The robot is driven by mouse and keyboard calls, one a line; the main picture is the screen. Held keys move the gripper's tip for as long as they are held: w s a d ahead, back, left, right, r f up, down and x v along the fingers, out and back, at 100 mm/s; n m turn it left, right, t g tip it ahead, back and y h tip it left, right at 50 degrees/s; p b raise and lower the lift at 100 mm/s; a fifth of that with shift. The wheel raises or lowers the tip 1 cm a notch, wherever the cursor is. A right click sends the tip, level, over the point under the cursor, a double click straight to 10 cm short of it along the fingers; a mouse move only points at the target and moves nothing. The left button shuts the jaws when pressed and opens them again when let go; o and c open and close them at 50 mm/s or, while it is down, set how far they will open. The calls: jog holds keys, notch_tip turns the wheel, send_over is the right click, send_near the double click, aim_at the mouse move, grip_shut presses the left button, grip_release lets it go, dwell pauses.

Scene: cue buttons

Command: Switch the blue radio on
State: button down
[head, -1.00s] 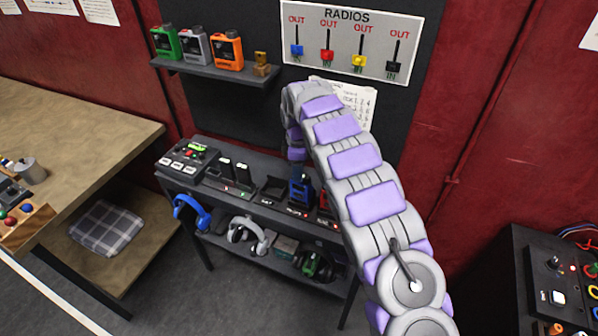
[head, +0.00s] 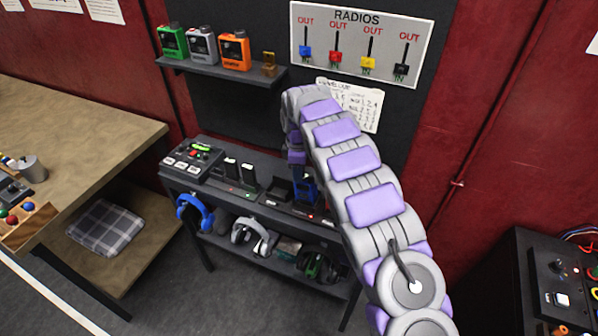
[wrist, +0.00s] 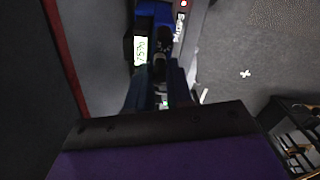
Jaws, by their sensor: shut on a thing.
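The blue radio (head: 309,190) stands upright in the charger row on the dark bench, partly hidden by my arm. In the wrist view the blue radio (wrist: 150,10) is at the top, with a lit display beside dark parts on its top end. My gripper (wrist: 160,65) reaches down to that top end and is shut on a dark part of the radio there, seemingly a knob; the exact contact is dim. In the head view my gripper (head: 297,160) is mostly hidden behind my wrist, just above the radio.
The bench (head: 262,213) also holds a button box (head: 190,158) and other chargers. Headsets lie on its lower shelf. Green, grey and orange devices (head: 235,50) sit on the wall shelf. A RADIOS board (head: 362,45) hangs behind my arm. A wooden table (head: 80,120) stands left.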

jog(key=shift+a+f, duration=0.15)
jog(key=shift+a, duration=0.1)
jog(key=shift+d, duration=0.2)
jog(key=c, duration=1.1)
grip_release()
jog(key=shift+d, duration=0.4)
jog(key=shift+a, duration=0.1)
jog(key=shift+a, duration=0.1)
jog(key=shift+w+a+r, duration=0.1)
jog(key=shift+a+r, duration=0.05)
jog(key=shift+r, duration=0.15)
notch_tip(320, 180, up, 17)
jog(key=p, duration=0.4)
jog(key=shift+w+d+p, duration=0.25)
jog(key=shift+p, duration=0.1)
